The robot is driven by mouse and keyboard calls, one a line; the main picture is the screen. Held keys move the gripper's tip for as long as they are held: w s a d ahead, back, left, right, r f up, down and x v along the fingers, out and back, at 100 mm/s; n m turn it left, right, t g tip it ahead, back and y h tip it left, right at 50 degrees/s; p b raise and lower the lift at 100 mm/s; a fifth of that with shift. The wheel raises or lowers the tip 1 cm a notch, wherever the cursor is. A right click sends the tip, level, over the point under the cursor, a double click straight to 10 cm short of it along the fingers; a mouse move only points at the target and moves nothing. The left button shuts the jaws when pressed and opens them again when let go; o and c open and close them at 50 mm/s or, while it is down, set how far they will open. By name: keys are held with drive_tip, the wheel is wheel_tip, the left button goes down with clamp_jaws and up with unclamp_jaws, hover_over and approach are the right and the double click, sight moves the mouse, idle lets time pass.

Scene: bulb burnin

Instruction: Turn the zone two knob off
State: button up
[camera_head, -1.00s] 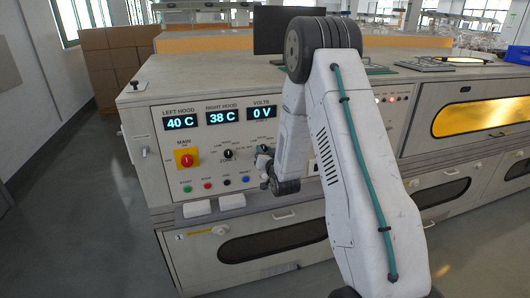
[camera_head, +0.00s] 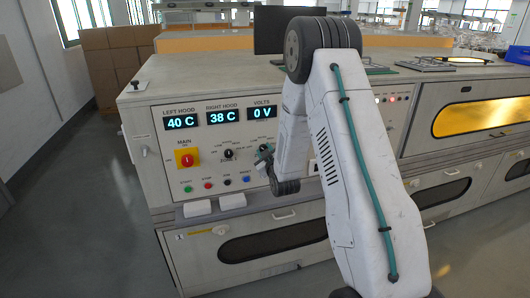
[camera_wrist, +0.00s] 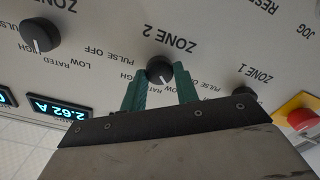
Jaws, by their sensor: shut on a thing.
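The zone two knob (camera_wrist: 159,72) is a round black knob with a white pointer mark on the pale panel, below the "ZONE 2" print in the upside-down wrist view. My gripper (camera_wrist: 160,80) is shut on it, with one green finger on each side. The pointer mark faces down and slightly right in the wrist view; I cannot tell which setting it marks. In the head view my gripper (camera_head: 263,155) is at the panel, right of another black knob (camera_head: 228,153), and it hides the zone two knob.
The wrist view shows a neighbouring knob (camera_wrist: 39,36) on the left, the zone one knob (camera_wrist: 245,94) partly seen on the right, and a red main switch (camera_wrist: 301,119) on yellow. The head view shows displays (camera_head: 181,122) above and several push buttons (camera_head: 208,185) below.

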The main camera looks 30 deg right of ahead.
drive_tip(key=n, duration=0.6)
drive_tip(key=shift+a+f, duration=0.1)
idle(0.5)
drive_tip(key=o, duration=1)
drive_tip(key=shift+s, duration=0.1)
drive_tip(key=v, duration=0.7)
drive_tip(key=shift+s+a, duration=0.1)
drive_tip(key=shift+s, duration=0.25)
